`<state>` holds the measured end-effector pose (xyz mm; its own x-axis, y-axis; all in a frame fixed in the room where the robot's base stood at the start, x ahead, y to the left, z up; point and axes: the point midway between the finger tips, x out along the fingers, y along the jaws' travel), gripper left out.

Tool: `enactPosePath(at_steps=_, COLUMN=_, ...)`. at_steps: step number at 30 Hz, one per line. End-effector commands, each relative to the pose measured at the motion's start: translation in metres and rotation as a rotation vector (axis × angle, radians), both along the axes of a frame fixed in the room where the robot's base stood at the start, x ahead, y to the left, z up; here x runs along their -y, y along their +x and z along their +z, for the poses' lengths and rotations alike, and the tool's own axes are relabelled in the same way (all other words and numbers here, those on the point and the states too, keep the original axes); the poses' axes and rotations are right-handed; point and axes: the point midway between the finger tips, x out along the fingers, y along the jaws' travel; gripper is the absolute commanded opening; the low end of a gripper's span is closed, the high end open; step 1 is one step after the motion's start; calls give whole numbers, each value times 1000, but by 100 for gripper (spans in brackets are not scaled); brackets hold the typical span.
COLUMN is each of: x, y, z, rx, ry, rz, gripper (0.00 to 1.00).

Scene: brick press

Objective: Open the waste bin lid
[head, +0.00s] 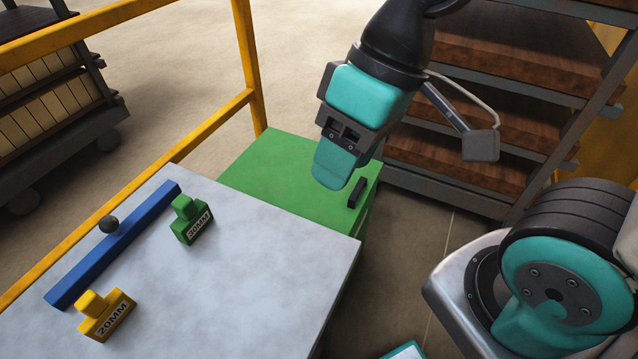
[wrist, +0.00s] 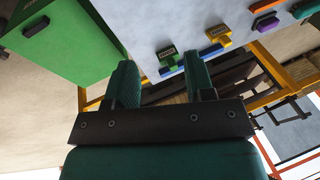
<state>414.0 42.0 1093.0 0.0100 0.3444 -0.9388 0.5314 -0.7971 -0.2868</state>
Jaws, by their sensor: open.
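The green waste bin (head: 265,165) stands beyond the grey-white table, with its flat lid down. A short black handle (head: 356,192) sits on the lid near its right edge. The bin also shows at the upper left of the wrist view (wrist: 62,45), with the dark handle (wrist: 37,27) on it. My gripper (head: 338,168) appears over the bin in the head view, left of and above the handle, and hides part of the lid. In the wrist view its two teal fingers (wrist: 161,78) are apart with nothing between them.
The table (head: 240,285) carries a blue bar (head: 120,245) with a black knob, a green 30MM block (head: 192,220) and a yellow 20MM block (head: 105,314). A yellow rail (head: 215,122) runs behind. A rack of brown boards (head: 490,100) stands behind the bin at right.

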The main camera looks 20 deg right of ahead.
Motion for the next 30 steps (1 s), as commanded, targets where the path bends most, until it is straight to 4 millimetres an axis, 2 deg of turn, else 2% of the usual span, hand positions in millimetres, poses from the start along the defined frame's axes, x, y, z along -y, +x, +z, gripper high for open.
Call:
enactPosePath(at_steps=2, x=11, y=31, z=-24, rx=-30, ry=-27, rz=-126, gripper=49)
enactPosePath(at_steps=5, x=37, y=88, z=-63, rx=-83, ry=-79, rz=-370, gripper=49)
enactPosePath(at_steps=6, x=52, y=114, z=-81, rx=-106, ry=-103, rz=-486, gripper=49)
enactPosePath(at_steps=9, x=96, y=172, z=-131, rx=-160, ry=-158, rz=-777, gripper=49)
enactPosePath(at_steps=13, x=156, y=225, z=-192, rx=-217, ry=-218, rz=-1107, gripper=49)
enactPosePath(at_steps=15, x=184, y=242, z=-218, rx=-238, ry=-243, rz=-1245, gripper=49)
enactPosePath(at_steps=19, x=218, y=258, z=-248, rx=-259, ry=-271, rz=-1404, gripper=49)
enactPosePath(at_steps=22, x=227, y=262, z=-258, rx=-266, ry=-278, rz=-1450, gripper=49)
enactPosePath(at_steps=26, x=228, y=261, z=-274, rx=-269, ry=-281, rz=-1456, gripper=49)
enactPosePath(at_steps=30, x=228, y=261, z=-304, rx=-271, ry=-282, rz=-1453, gripper=49)
